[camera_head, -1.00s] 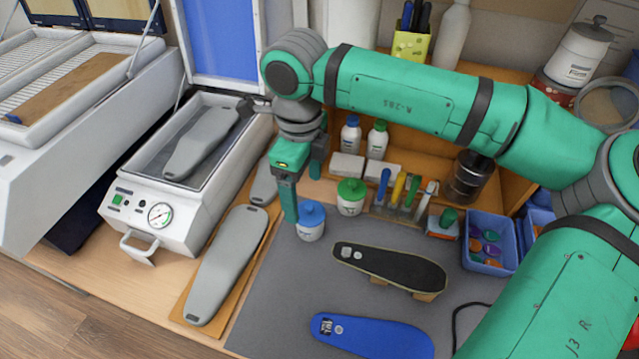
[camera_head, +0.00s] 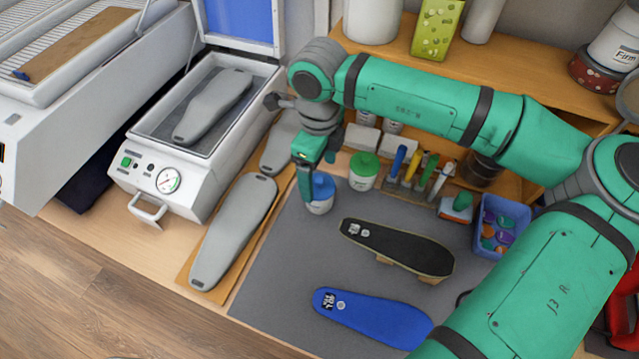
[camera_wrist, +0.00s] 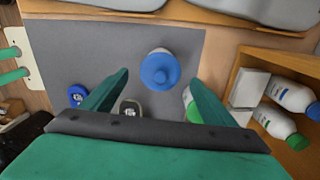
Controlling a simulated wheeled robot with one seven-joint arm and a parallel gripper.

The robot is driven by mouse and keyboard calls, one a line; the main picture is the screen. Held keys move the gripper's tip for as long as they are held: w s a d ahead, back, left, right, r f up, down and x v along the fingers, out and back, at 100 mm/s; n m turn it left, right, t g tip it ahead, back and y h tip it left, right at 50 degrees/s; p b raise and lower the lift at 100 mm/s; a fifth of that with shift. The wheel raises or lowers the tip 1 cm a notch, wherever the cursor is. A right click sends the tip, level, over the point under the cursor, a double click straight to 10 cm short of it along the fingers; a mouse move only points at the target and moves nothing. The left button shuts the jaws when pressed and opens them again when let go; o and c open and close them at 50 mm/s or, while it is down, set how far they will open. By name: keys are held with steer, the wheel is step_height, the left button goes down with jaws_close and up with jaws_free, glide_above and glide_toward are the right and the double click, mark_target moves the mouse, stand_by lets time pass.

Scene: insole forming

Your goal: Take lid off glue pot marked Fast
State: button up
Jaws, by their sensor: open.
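A small white pot with a blue lid (camera_head: 322,187) stands on the grey mat, partly covered by my near finger. A white pot with a green lid (camera_head: 364,165) stands just right of it. I cannot read the word on either pot. My gripper (camera_head: 318,178) points down at the blue-lidded pot, open and holding nothing. In the wrist view the blue lid (camera_wrist: 160,69) lies between and a little beyond my fingertips. Whether a finger touches the pot I cannot tell. The green lid (camera_wrist: 193,113) is partly hidden behind my right finger there.
A rack of coloured tubes (camera_head: 415,182) and a blue bin (camera_head: 500,225) stand to the right. A grey form (camera_head: 233,232) lies left. A wooden shelf (camera_head: 520,92) rises behind.

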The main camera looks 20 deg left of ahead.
mark_target(319, 184)
steer(key=shift+f, duration=1.3)
steer(key=c, duration=1.1)
steer(key=shift+r, duration=0.1)
